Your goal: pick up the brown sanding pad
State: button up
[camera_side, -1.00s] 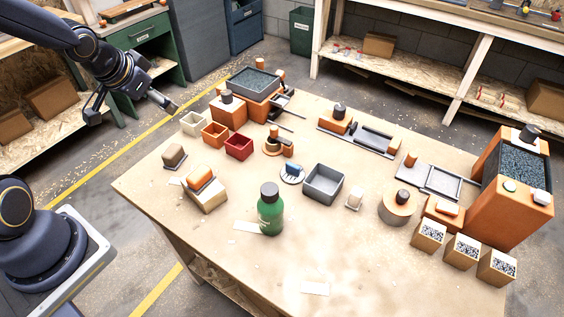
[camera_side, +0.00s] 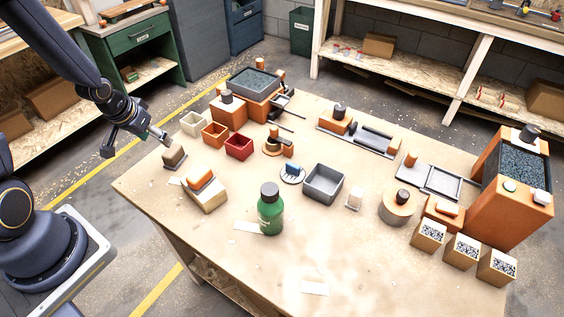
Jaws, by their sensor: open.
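My gripper (camera_side: 136,145) is open and empty at the table's left edge. It is above and to the left of the brown block, with one fingertip close to it in the picture. I cannot tell the exact height or whether they touch; a gap seems to show.
An orange-topped beige block (camera_side: 206,194) stands just right and in front of the pad. White (camera_side: 194,124), orange (camera_side: 215,134) and red (camera_side: 239,147) bins stand behind it. A green bottle (camera_side: 270,213) is farther right. The table's front left (camera_side: 150,193) is clear.

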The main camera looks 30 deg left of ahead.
aim_at(171, 150)
jog(key=x, duration=1)
jog(key=shift+w+a, duration=0.1)
jog(key=shift+w, duration=0.05)
jog(key=c, duration=1.3)
jog(key=shift+o, duration=0.2)
jog(key=shift+r, duration=0.2)
